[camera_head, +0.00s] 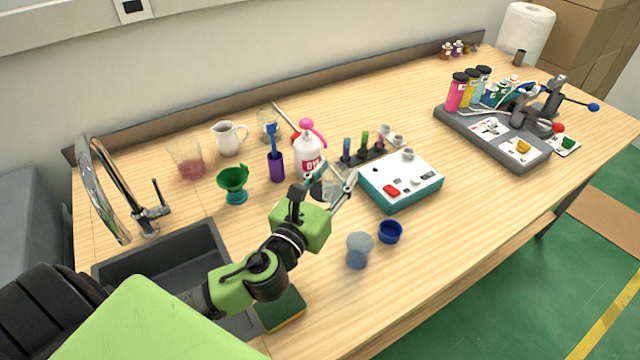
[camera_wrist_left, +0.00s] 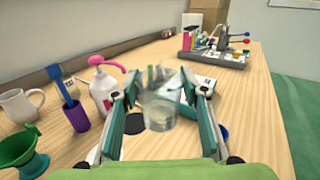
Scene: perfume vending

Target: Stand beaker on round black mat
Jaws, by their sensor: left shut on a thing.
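My left gripper (camera_head: 336,178) is shut on a clear glass beaker (camera_head: 331,188), which is upright between its fingers. The beaker also shows in the left wrist view (camera_wrist_left: 160,115), between the two finger pads. The round black mat (camera_head: 316,191) lies on the table, left of the beaker in the head view and partly hidden by the gripper. In the left wrist view the mat (camera_wrist_left: 135,125) shows partly behind the left finger. I cannot tell how high the beaker is above the table. My right gripper is not in view.
A white pump bottle (camera_head: 308,158) stands close behind the mat. A purple cup (camera_head: 276,167) and green funnel (camera_head: 234,182) stand to its left. A teal-sided white box (camera_head: 400,182) is close on the right. A bluish cup (camera_head: 358,249) and blue bowl (camera_head: 390,232) stand nearer the front.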

